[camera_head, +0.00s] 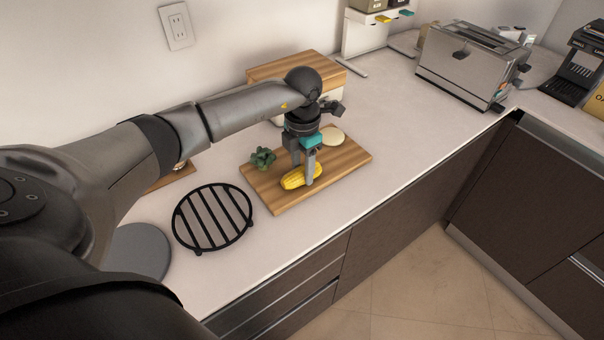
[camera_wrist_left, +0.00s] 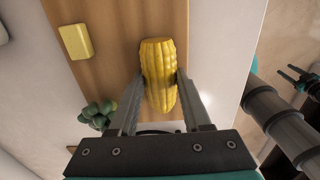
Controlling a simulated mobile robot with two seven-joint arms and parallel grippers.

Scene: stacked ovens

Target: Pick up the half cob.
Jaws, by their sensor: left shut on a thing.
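The half cob (camera_head: 296,178) is yellow and lies at the front of the wooden cutting board (camera_head: 277,203). My left gripper (camera_head: 307,177) points down over the board with its fingers on either side of the cob. In the left wrist view, the fingers press against both sides of the half cob (camera_wrist_left: 158,75), near its middle, and are shut on it. The cob is at or very near the board's surface; I cannot tell whether it touches. My right gripper (camera_wrist_left: 298,78) shows small at the right of the left wrist view, its fingers apart and empty.
A yellow block (camera_wrist_left: 75,41) shows in the wrist view. A black round rack (camera_head: 213,217) lies left of the board. A toaster (camera_head: 468,66) stands right. Counter right of the board is clear.

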